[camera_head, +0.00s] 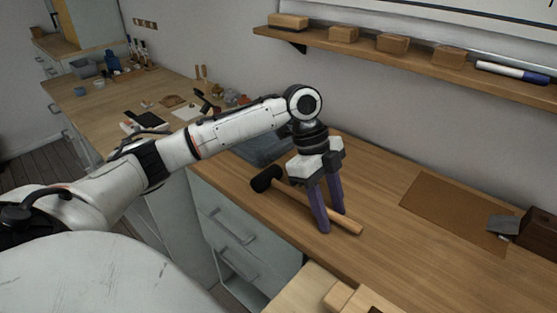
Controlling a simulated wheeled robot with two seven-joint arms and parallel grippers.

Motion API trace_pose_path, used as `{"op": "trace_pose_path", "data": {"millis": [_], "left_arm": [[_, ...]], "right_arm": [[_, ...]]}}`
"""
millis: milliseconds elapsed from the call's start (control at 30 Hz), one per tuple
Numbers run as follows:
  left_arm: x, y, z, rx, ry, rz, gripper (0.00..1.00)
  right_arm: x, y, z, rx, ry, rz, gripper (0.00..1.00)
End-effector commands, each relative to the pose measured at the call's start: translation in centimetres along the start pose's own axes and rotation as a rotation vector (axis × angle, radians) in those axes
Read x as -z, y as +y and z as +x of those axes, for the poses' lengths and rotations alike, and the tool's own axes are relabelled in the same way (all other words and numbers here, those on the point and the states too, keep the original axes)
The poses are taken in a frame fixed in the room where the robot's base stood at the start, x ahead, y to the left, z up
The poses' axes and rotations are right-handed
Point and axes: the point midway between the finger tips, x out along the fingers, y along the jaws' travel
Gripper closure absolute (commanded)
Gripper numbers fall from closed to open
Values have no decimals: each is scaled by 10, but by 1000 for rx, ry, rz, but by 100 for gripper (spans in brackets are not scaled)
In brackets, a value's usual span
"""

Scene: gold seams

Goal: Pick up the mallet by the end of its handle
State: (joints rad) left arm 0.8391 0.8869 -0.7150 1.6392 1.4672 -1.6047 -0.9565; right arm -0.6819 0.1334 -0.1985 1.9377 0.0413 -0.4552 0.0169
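The mallet lies on the wooden worktop, its black head (265,179) to the left and its pale wooden handle (350,226) running down to the right. My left gripper (331,221) points down over the handle, with its two purple fingers apart. One finger passes in front of the handle and hides part of it. The other finger is on the far side. The handle's end sticks out to the right of the fingers. Whether a finger touches the handle cannot be told. My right gripper is not in view.
A brown mat (450,210) lies right on the worktop (385,255), near a grey metal piece (503,226) and a dark wooden block (538,232). A shelf (400,61) with several wooden blocks runs along the wall. A dark blue-grey tray (262,150) lies behind the mallet head.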

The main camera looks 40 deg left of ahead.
Motion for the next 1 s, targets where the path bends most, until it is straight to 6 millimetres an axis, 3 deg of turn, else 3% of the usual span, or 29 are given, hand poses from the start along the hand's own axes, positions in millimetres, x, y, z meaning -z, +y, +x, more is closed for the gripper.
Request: {"op": "trace_pose_path", "data": {"millis": [200,433,767,1000], "left_arm": [[0,0,0,1,0,0,62],[0,0,0,1,0,0,100],[1,-1,-3,3,0,1,100],[17,-2,-38,8,2,4,100]], "right_arm": [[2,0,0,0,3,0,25],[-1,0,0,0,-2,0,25],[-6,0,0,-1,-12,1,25],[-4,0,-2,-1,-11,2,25]]}}
